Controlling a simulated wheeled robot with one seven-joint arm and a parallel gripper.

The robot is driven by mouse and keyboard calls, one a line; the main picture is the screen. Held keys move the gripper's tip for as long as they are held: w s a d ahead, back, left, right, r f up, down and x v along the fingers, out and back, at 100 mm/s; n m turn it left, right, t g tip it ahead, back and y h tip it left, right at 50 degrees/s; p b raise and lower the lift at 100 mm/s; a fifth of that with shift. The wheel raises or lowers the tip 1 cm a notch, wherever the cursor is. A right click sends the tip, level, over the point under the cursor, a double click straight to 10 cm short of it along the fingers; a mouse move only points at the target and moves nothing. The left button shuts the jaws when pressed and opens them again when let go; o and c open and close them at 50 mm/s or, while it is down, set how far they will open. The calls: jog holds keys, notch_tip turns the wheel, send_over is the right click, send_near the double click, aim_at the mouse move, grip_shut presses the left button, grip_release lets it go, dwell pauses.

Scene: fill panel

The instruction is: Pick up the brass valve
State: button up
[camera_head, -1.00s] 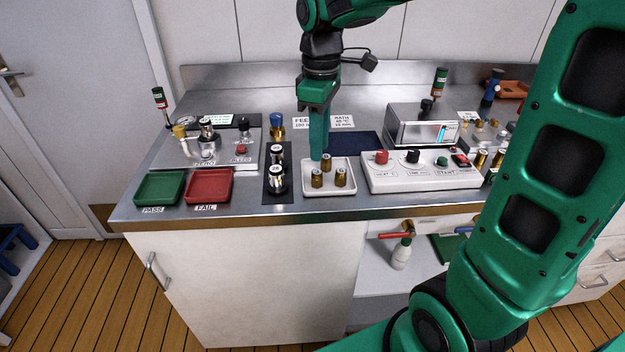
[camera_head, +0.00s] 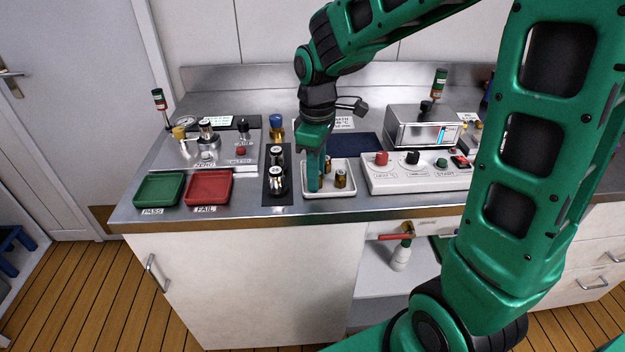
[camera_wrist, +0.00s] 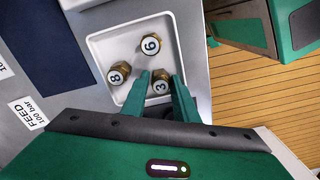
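Three small brass valves with numbered white tops stand in a white tray (camera_head: 350,192). The wrist view shows valve 6 (camera_wrist: 151,46), valve 8 (camera_wrist: 118,74) and valve 3 (camera_wrist: 160,88). My gripper (camera_wrist: 161,76) points down into the tray, its fingers spread on either side of valve 3, with gaps visible between. I cannot tell whether the fingertips are level with valve 3 or above it. In the head view, my gripper (camera_head: 313,188) is over the tray's left part and hides one valve; another brass valve (camera_head: 340,179) shows to its right.
Left of the tray is a black strip with numbered cylinders (camera_head: 276,178). A red tray (camera_head: 209,186) and a green tray (camera_head: 159,188) lie farther left. A white control box (camera_head: 420,172) with knobs stands close on the right.

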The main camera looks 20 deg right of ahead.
grip_shut()
jog(key=shift+r, duration=0.1)
jog(key=shift+r, duration=0.6)
notch_tip(320, 180, up, 3)
jog(key=shift+f, duration=0.1)
jog(key=s+a+r, duration=0.6)
jog(key=a+r, duration=0.1)
jog(key=a, duration=0.3)
